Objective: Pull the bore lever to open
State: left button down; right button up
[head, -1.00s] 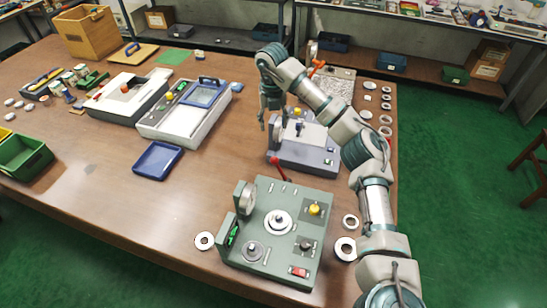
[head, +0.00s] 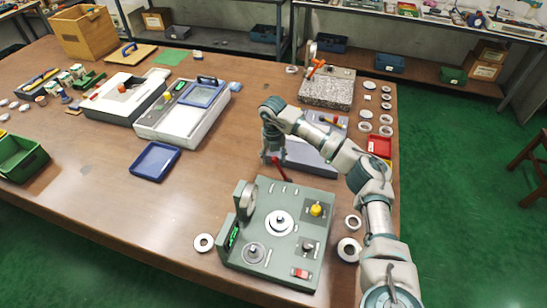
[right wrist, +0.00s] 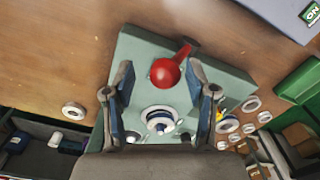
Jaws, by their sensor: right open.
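The red lever (head: 281,169) stands at the back edge of the green machine (head: 315,240), beside the blue-grey machine behind it. In the right wrist view its round red knob (right wrist: 165,73) shows close up, with a short dark red arm leaning up and right. My right gripper (head: 271,155) is open, just behind and left of the lever in the head view. In the right wrist view the knob appears between the open fingers (right wrist: 161,80); I cannot tell whether they touch it. My left gripper is not in view.
The blue-grey machine (head: 310,157) stands under my right arm. White rings (head: 349,248) lie right of the green machine, and one ring (head: 204,243) lies left of it. A blue tray (head: 155,161) lies further left. The table left of the green machine is mostly clear.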

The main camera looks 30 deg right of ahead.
jog(key=shift+d, duration=0.15)
jog(key=shift+d+f, duration=0.1)
jog(key=shift+d, duration=0.25)
grip_shut()
jog(key=shift+a, duration=0.1)
